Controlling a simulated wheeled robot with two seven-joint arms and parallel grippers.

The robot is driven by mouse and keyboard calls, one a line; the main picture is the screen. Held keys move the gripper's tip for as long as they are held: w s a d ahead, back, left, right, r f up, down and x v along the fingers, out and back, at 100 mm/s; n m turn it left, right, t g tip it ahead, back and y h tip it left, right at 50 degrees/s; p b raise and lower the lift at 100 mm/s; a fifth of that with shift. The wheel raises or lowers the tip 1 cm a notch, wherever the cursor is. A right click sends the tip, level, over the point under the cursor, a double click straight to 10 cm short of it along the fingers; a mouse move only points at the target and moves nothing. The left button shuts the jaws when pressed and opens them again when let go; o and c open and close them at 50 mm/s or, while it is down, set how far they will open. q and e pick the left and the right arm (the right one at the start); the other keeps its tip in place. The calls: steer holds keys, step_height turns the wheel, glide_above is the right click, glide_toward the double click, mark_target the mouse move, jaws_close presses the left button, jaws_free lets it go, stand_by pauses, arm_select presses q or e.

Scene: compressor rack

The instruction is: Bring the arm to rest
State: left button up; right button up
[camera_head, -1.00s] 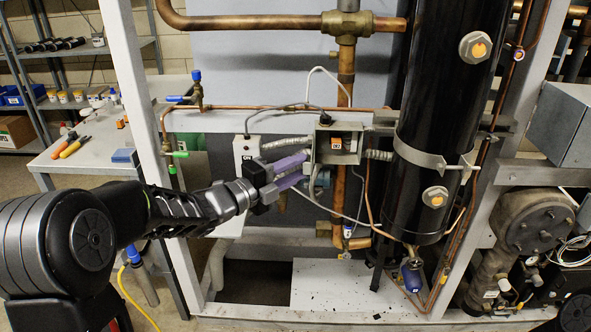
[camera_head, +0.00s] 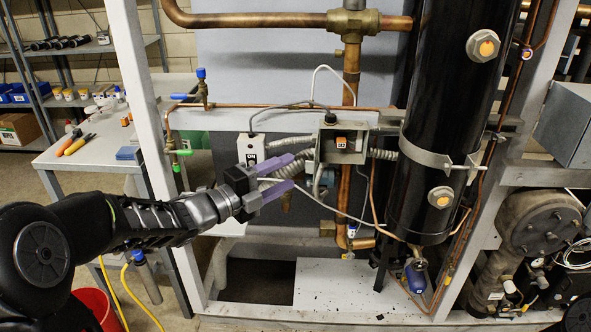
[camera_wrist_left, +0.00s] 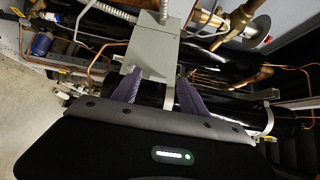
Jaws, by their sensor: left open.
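My left gripper (camera_head: 277,177) reaches in from the left with its two purple fingers apart and nothing between them. It is in front of the rack, just left of the small grey electrical box (camera_head: 343,146), which has an orange part inside. In the left wrist view the purple fingers (camera_wrist_left: 158,90) point toward a grey box (camera_wrist_left: 152,50), with a gap visible between them. Whether a finger touches anything cannot be told. My right gripper does not show.
A black vertical tank (camera_head: 447,110) stands right of the box. A white switch box (camera_head: 251,148), copper pipes and flexible conduit are close behind the gripper. A grey rack post (camera_head: 150,120) is near the forearm. A bench (camera_head: 85,155) with tools stands at the left.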

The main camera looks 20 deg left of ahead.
arm_select(q)
steer(key=v, duration=0.2)
steer(key=shift+s+a, duration=0.2)
steer(key=shift+s, duration=0.15)
step_height(320, 180, down, 19)
steer(key=d+n+g+y+p, duration=0.25)
steer(key=n+y, duration=0.35)
steer(key=n, duration=1.1)
steer(key=s+d+f+n+g, duration=0.4)
steer(key=s+f+n, duration=0.15)
steer(key=f, duration=0.55)
steer(key=s+d+f+n+g+p, duration=0.1)
steer(key=s+d+f+g, duration=0.1)
steer(key=s, duration=0.6)
steer(key=s+d+f+n+g+p, duration=0.1)
steer(key=s+d+f+g, duration=0.2)
steer(key=s+d+f, duration=0.2)
steer(key=s+d+f+n+g+p, duration=0.1)
steer(key=s+d+f+g, duration=0.2)
steer(key=s, duration=0.8)
step_height(320, 180, down, 2)
steer(key=shift+d+f+n+h+p, duration=0.2)
steer(key=shift+d+n+h+p, duration=0.15)
steer(key=shift+d, duration=0.15)
